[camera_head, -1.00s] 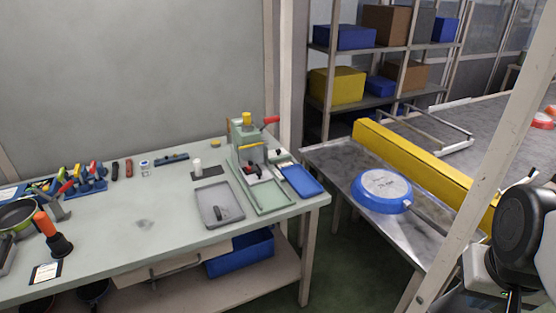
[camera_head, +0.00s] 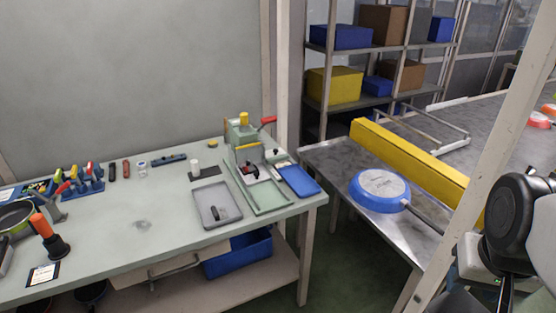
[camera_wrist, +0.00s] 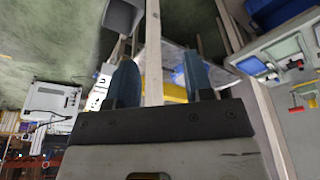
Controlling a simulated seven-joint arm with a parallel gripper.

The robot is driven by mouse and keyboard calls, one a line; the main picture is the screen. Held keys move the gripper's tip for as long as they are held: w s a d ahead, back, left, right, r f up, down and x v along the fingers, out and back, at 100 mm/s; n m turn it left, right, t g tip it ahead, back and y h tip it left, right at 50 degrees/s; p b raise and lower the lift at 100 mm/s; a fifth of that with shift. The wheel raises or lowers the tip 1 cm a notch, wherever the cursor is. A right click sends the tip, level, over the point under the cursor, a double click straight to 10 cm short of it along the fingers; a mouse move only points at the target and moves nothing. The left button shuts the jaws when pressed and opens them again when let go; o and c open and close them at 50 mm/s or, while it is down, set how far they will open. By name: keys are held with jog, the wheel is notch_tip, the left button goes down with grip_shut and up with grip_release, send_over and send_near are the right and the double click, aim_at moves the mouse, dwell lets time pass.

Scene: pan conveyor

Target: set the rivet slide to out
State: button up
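The green press fixture (camera_head: 243,133) stands at the back right of the workbench, with a yellow knob on top and a red-handled lever (camera_head: 267,121) to its right. A small red and dark part (camera_head: 249,169) sits low in its front; I cannot tell whether this is the rivet slide, or its setting. In the wrist view, my gripper (camera_wrist: 161,82) has two blue fingertips apart with nothing held between them. It is well away from the fixture; a red-handled part (camera_wrist: 302,109) and a blue tray (camera_wrist: 250,66) show at the right of that view.
A grey tray (camera_head: 204,214) and a blue tray (camera_head: 299,180) lie by the fixture on the workbench (camera_head: 110,224). A blue pan (camera_head: 379,190) lies on the metal table (camera_head: 330,157) beside a yellow rail (camera_head: 410,155). A pale post (camera_head: 480,170) stands near my arm.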

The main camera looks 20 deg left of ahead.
jog(key=shift+n+t, duration=0.3)
jog(key=shift+n, duration=0.3)
jog(key=w+a, duration=0.2)
jog(key=w, duration=0.3)
jog(key=w+a+r, duration=0.1)
jog(key=w+a, duration=0.2)
jog(key=w, duration=0.3)
jog(key=w+a+r, duration=0.1)
jog(key=w+a, duration=0.2)
jog(key=w, duration=0.3)
jog(key=shift+r, duration=0.25)
jog(key=n+t+y, duration=0.1)
jog(key=n+y, duration=0.1)
jog(key=n, duration=0.2)
send_over(257, 172)
jog(key=s+d, duration=0.1)
jog(key=s, duration=0.3)
jog(key=f, duration=2)
jog(key=shift+w+d+f, duration=0.1)
jog(key=shift+w+f, duration=0.15)
jog(key=shift+f, duration=0.05)
jog(key=shift+f, duration=0.1)
jog(key=shift+x, duration=3.8)
jog(key=shift+d, duration=0.1)
jog(key=shift+m, duration=0.3)
